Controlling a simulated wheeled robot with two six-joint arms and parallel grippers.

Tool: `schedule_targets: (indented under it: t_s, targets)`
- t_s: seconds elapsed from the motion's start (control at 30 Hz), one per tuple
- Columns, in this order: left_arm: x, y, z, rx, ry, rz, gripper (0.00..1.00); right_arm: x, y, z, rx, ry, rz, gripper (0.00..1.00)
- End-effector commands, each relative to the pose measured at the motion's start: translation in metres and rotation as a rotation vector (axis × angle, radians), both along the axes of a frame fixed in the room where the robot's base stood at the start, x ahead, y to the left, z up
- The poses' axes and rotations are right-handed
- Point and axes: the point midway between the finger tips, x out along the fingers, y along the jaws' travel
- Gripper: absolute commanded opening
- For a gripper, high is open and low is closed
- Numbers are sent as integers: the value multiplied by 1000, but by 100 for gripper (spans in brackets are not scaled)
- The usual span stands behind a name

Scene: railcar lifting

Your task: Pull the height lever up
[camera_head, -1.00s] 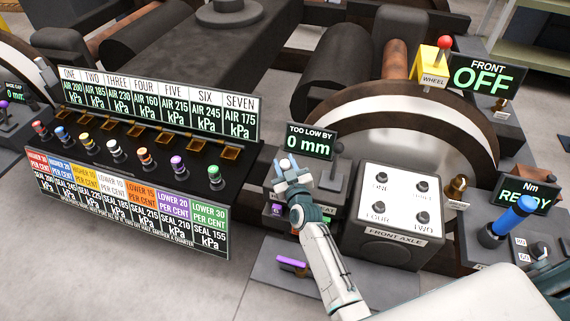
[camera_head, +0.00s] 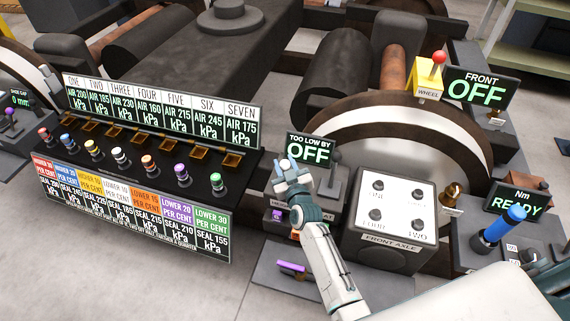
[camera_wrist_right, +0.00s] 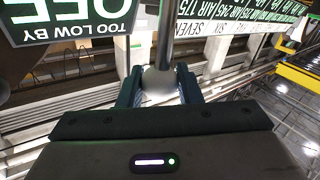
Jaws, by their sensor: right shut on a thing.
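My right gripper (camera_head: 287,177) is in front of the "TOO LOW BY" display (camera_head: 309,151), which reads OFF. In the right wrist view, my right gripper (camera_wrist_right: 160,92) is shut on the pale round knob of the height lever (camera_wrist_right: 160,82). The lever's dark shaft runs up from the knob in that view, beside the display (camera_wrist_right: 75,18). In the head view my fingers mostly hide this knob. My left gripper is not in view.
A dark upright stick (camera_head: 337,150) stands close to the right of the display. The white "FRONT AXLE" box (camera_head: 396,208) is right of my forearm. A long panel of knobs (camera_head: 148,184) is at left. A purple-handled pedal (camera_head: 292,267) lies below.

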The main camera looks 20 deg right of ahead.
Motion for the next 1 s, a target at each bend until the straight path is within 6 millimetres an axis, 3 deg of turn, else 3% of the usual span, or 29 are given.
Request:
schedule_targets:
  t_s: [0.03,0.13,0.47,0.67,0.87,0.97,1.0]
  targets:
    - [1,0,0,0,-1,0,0,2,0,5,0,-12,-2,35]
    - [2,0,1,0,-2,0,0,2,0,5,0,-11,-2,52]
    - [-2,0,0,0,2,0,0,-2,0,2,0,-6,-2,52]
    - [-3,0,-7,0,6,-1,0,-30,0,0,1,-6,-2,52]
    - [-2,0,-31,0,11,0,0,-71,0,-4,1,-8,-3,52]
    - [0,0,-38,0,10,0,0,-86,0,-1,2,-9,-2,52]
    - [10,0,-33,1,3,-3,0,-90,0,-1,2,-9,-2,52]
